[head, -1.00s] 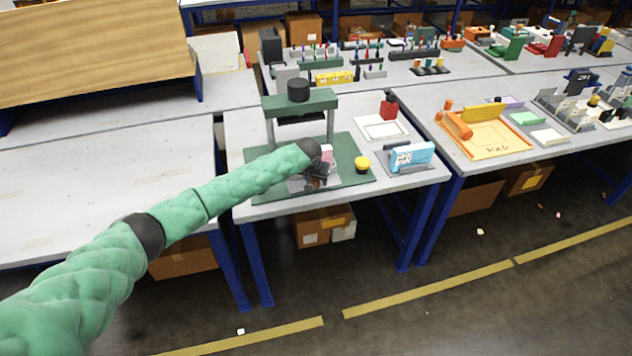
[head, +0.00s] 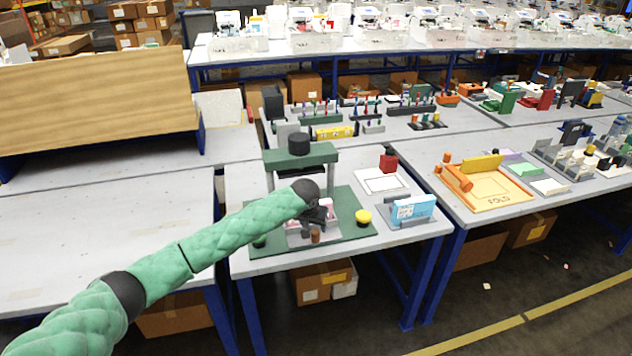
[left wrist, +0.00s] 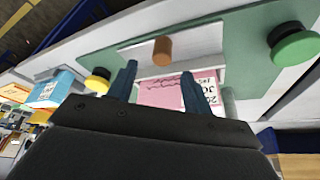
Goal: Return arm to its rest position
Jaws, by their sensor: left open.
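My left gripper (head: 318,222) is open above the front of the green press base (head: 345,203). In the left wrist view, its two dark fingers (left wrist: 160,88) stand apart, with a pink printed piece (left wrist: 165,92) seen between and beyond them. The pink piece (head: 328,205) is partly hidden by the gripper in the head view. A brown knob (left wrist: 162,50) sits on the light plate, just beyond the fingertips. It also shows in the head view (head: 316,236). The green press frame (head: 300,156) with a black top knob (head: 299,144) stands behind. My right gripper is out of view.
A yellow button (head: 363,216) and a green button (left wrist: 295,46) flank the plate. A holder with a blue card (head: 412,209) and a white tray with a red-handled stamp (head: 388,162) stand to the right. The left table (head: 100,225) is clear.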

